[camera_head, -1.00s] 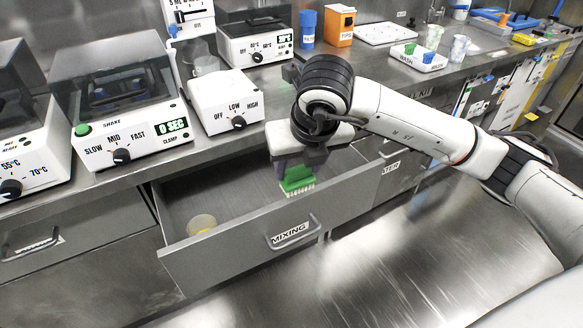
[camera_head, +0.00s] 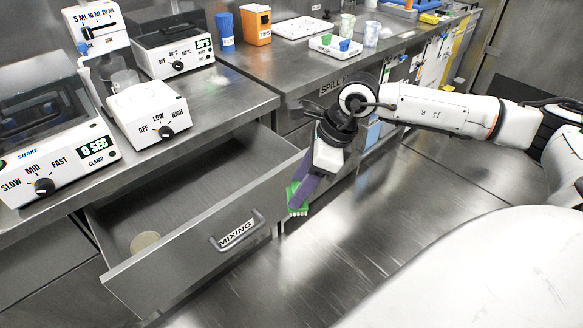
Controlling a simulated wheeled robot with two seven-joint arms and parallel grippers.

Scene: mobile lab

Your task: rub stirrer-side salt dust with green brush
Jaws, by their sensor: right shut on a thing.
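My right gripper (camera_head: 304,189) is shut on the green brush (camera_head: 297,204), with its pale bristles pointing down. The brush is held by the right end of the open drawer's front, over the floor in the picture. The stirrer (camera_head: 146,113) is the white unit with the OFF, LOW, HIGH knob and a clear vessel behind it, on the counter at the left. My left gripper is not in view.
The MIXING drawer (camera_head: 190,256) stands open below the stirrer, with a pale round item (camera_head: 145,241) inside. The shaker (camera_head: 50,150) is left of the stirrer.

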